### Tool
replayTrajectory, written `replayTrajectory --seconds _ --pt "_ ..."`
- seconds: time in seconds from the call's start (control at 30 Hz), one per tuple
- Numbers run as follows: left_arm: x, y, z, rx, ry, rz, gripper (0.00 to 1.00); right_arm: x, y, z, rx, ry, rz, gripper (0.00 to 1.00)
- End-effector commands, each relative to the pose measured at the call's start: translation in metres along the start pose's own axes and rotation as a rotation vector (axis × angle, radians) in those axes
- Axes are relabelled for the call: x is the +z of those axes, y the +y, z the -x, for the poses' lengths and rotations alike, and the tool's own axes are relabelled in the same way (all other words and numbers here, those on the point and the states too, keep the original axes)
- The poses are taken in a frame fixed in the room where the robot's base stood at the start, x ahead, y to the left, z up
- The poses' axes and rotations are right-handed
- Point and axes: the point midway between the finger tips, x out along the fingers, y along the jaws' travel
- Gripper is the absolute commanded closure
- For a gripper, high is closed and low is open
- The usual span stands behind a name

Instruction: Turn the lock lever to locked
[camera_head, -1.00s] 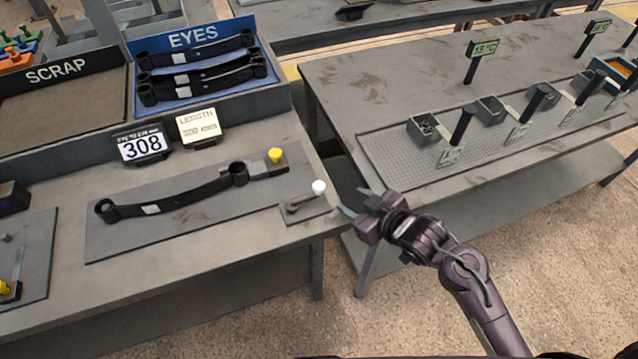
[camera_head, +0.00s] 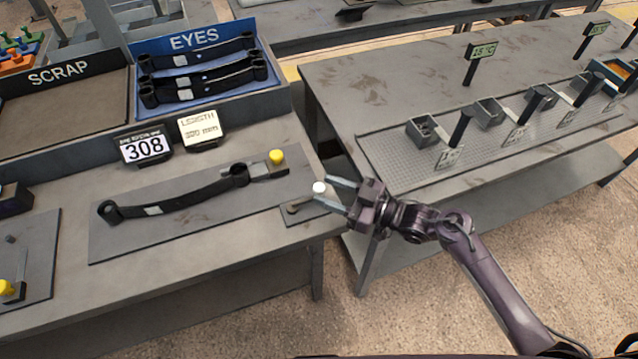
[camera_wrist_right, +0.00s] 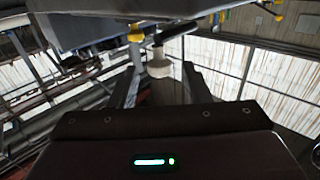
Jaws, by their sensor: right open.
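The lock lever has a white round knob (camera_head: 319,188) and a short metal arm (camera_head: 299,205) on a small plate at the right end of the near bench. My right gripper (camera_head: 332,193) is open, its fingertips at either side of the knob. The right wrist view shows the pale knob (camera_wrist_right: 159,66) between the two open fingers; contact cannot be made out. A black leaf spring (camera_head: 175,202) lies on the grey fixture plate beside the lever. My left gripper is out of view.
A yellow-knobbed clamp (camera_head: 276,157) stands behind the lever. Another bench (camera_head: 385,88) stands right, across a gap.

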Motion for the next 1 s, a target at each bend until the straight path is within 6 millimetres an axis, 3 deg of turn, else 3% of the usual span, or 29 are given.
replayTrajectory --seconds 0.2,0.53,0.87,1.0 --pt "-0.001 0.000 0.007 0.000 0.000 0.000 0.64 -0.001 0.000 -0.026 0.000 0.000 0.000 0.57" --pt "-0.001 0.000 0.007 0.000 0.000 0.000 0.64 0.001 0.000 -0.030 0.001 -0.002 0.001 0.57" --pt "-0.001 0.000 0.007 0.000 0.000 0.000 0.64 0.000 0.000 -0.030 0.001 -0.002 0.001 0.99" --pt "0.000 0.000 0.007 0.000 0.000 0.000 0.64 0.000 0.000 -0.030 0.001 -0.002 0.001 1.00"
